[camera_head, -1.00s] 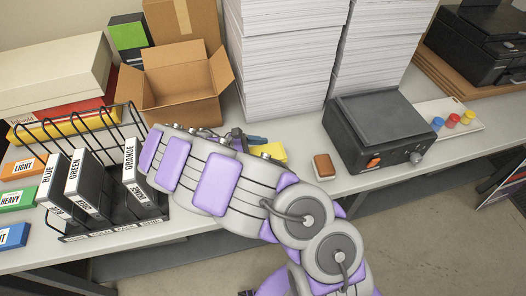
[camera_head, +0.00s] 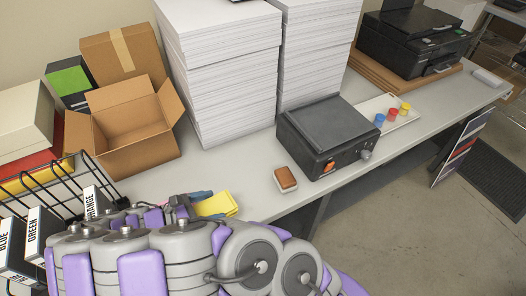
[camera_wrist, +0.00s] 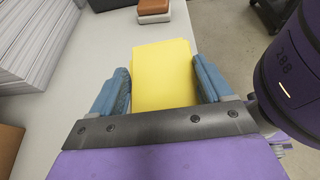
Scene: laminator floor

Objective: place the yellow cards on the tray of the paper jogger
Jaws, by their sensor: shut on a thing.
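My gripper (camera_wrist: 162,90) is shut on the yellow cards (camera_wrist: 162,65), which stick out between its two blue fingers in the wrist view. In the head view the yellow cards (camera_head: 217,204) show at the end of my gripper (camera_head: 200,196), above the table's front part. The paper jogger (camera_head: 328,137) is a dark box with an orange switch and a grey knob. Its flat dark tray (camera_head: 325,118) is on top and looks empty. The jogger stands to the right of the cards, apart from them.
A brown block on a white base (camera_head: 285,179) lies between the cards and the jogger. Tall paper stacks (camera_head: 220,80) stand behind. An open cardboard box (camera_head: 130,130) and a wire rack (camera_head: 40,185) are left. A small tray with coloured knobs (camera_head: 402,121) is right of the jogger.

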